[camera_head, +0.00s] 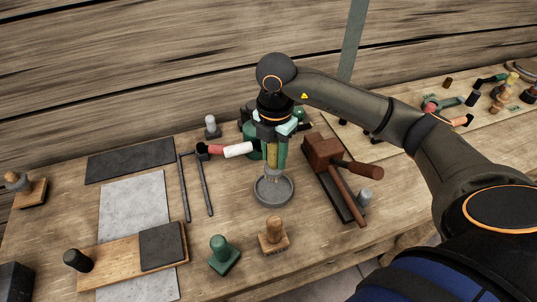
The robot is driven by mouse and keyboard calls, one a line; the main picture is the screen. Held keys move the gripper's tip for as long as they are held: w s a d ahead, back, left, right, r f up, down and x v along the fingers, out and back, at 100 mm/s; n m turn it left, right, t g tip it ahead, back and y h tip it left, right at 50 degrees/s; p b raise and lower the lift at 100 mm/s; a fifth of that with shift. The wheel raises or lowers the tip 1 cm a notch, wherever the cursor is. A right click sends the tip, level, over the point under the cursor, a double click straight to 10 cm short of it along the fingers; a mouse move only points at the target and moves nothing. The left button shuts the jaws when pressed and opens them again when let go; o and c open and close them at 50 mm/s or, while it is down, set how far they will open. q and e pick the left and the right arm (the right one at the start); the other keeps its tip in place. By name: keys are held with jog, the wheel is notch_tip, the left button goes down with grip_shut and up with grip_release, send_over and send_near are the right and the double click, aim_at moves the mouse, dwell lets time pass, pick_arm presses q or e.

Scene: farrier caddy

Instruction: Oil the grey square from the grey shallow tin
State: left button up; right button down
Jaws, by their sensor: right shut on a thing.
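The grey shallow tin (273,199) is round and stands in the middle of the bench. My right gripper (273,152) points down above it, shut on a slim upright tool with a yellowish handle (272,157). The tool's lower end is at the tin; I cannot tell whether it touches the inside. A dark grey square (161,246) lies on the right end of a wooden board (115,259) at the front left. My left gripper is out of view.
A wooden mallet (325,153) lies right of the tin. Tongs (205,182) and a red-and-white handled tool (236,149) are left of it. A green-handled block (223,252) and wooden-handled block (273,237) stand in front. Light grey sheet (130,208) extends under the board.

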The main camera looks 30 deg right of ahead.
aim_at(274, 171)
jog(key=shift+f, duration=0.1)
notch_tip(274, 171, down, 6)
jog(key=b, duration=0.4)
jog(key=shift+r, duration=0.25)
jog(key=shift+s+f+b, duration=0.1)
jog(key=shift+f+b, duration=0.4)
dwell(2.0)
notch_tip(274, 171, up, 8)
jog(key=p, duration=0.6)
jog(key=shift+f, duration=0.25)
